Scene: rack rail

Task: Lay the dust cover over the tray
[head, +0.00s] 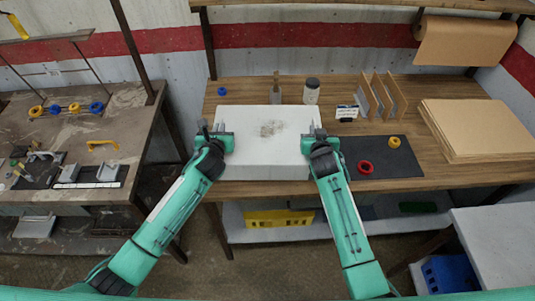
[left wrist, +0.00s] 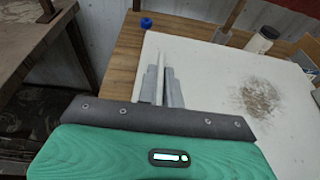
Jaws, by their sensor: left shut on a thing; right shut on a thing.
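The dust cover, a white box-like piece (head: 266,152) with a grey-brown smudge on top, sits over the wooden bench. It also shows in the left wrist view (left wrist: 215,70). My left gripper (head: 219,132) is at its left edge, shut on it; in the left wrist view a thin white strip shows between the fingers (left wrist: 161,85). My right gripper (head: 315,134) is shut on its right edge. No separate tray shows; anything under the cover is hidden. I cannot tell whether the cover rests on something or is held up.
A jar (head: 311,91), a blue ring (head: 222,91) and a brush-like tool (head: 275,90) stand behind the cover. To the right are a dark mat (head: 378,170) with red (head: 365,167) and yellow (head: 394,142) rings, a slotted rack (head: 378,98) and brown sheets (head: 480,128).

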